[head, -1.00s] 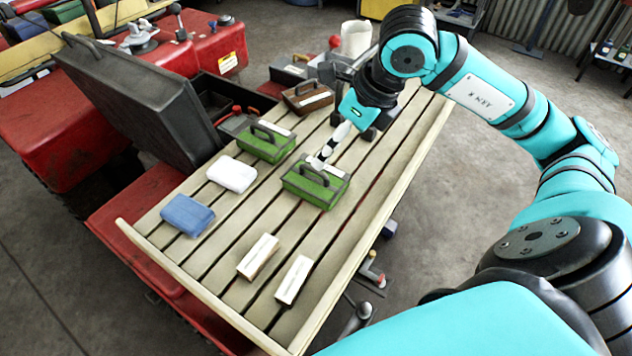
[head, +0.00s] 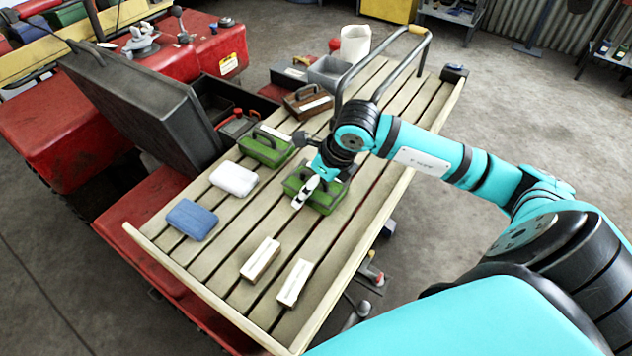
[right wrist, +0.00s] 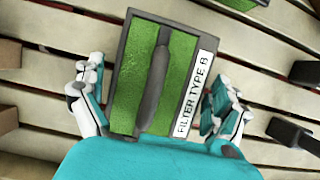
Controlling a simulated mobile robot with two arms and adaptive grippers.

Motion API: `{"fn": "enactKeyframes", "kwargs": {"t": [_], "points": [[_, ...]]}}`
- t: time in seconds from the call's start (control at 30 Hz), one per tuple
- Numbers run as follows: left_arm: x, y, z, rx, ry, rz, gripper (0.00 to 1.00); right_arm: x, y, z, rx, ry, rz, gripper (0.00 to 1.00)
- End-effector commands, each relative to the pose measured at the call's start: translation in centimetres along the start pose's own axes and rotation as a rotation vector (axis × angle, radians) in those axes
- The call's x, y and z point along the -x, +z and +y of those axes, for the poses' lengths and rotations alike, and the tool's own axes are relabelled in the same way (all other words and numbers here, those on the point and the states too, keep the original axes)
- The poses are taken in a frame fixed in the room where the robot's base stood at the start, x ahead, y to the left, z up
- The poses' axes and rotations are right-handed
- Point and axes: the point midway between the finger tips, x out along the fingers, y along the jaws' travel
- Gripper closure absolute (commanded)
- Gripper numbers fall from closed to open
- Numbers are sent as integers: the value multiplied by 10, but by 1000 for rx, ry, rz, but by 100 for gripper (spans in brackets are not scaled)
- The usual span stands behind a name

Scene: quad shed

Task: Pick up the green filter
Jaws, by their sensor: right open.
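A green filter (head: 325,197) with a dark frame and handle lies on the slatted bench, partly hidden by my right gripper (head: 304,190). The right wrist view shows this filter (right wrist: 142,70) from above, with a dark handle along its middle and a white label reading "FILTER TYPE B". My right gripper (right wrist: 155,85) is open, with one finger on each side of the filter, apart from it. A second green filter (head: 266,147) sits farther back and left on the bench. My left gripper is not in view.
A white pack (head: 234,178) and a blue pack (head: 191,219) lie left on the slatted bench (head: 225,270). Two pale boxes (head: 260,258) (head: 295,282) lie nearer. A brown handled box (head: 308,101) and an open black case (head: 140,105) are farther back. A metal rail (head: 385,62) rises at the far end.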

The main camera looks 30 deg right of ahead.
Motion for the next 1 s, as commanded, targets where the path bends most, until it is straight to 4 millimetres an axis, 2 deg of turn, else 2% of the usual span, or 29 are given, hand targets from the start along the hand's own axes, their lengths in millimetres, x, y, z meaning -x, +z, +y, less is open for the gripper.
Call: {"fn": "enactKeyframes", "kwargs": {"t": [0.23, 0.6, 1.0], "points": [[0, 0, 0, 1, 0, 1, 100, -2, 0, 0, 0, 0, -1, 1], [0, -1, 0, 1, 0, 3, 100, -1, 0, 0, 0, 0, -1, 47], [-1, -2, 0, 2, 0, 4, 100, 3, 3, -1, 0, -2, -4, 48]]}}
